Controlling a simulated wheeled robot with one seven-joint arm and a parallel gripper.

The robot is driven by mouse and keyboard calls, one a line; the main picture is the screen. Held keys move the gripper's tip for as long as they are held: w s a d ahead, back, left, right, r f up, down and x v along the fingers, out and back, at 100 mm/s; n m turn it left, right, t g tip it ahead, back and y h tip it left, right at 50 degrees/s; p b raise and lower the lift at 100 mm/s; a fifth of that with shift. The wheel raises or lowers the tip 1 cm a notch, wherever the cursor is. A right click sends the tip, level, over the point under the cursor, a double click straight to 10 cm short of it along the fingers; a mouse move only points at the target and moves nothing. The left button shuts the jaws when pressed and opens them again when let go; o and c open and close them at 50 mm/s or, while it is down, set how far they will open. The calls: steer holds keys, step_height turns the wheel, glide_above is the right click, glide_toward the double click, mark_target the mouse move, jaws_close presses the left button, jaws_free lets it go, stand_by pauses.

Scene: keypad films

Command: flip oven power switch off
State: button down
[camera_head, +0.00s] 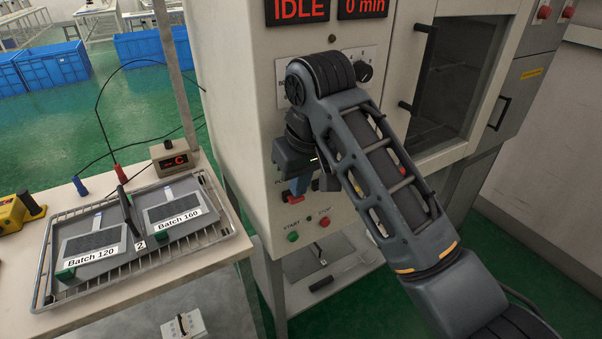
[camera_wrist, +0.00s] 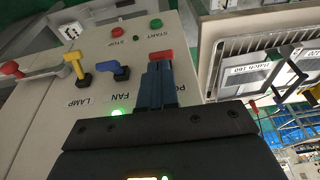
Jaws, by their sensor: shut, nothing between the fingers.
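The oven's power switch (camera_wrist: 161,55) has a red handle, seen in the wrist view just beyond my fingertips; its base and most of its "PO…" label are hidden by my fingers. My gripper (camera_wrist: 157,68) is shut and empty, its dark blue fingers pointing at the red handle. I cannot tell whether they touch it. In the head view my gripper (camera_head: 299,188) is at the lower front panel of the oven (camera_head: 240,90), covering much of the switch row.
Beside the power switch are a blue fan switch (camera_wrist: 113,71) and a yellow lamp switch (camera_wrist: 77,68). Green START (camera_wrist: 156,23) and red STOP (camera_wrist: 117,31) buttons are close by. A bench at left holds a wire rack (camera_head: 235,232) with batch trays. The oven display reads IDLE (camera_head: 298,10).

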steer(key=shift+f, duration=0.2)
stand_by(0.3)
steer(key=shift+s+f+t+b, duration=0.1)
steer(key=shift+t+b, duration=0.2)
steer(key=shift+y, duration=0.4)
steer(key=shift+t, duration=0.3)
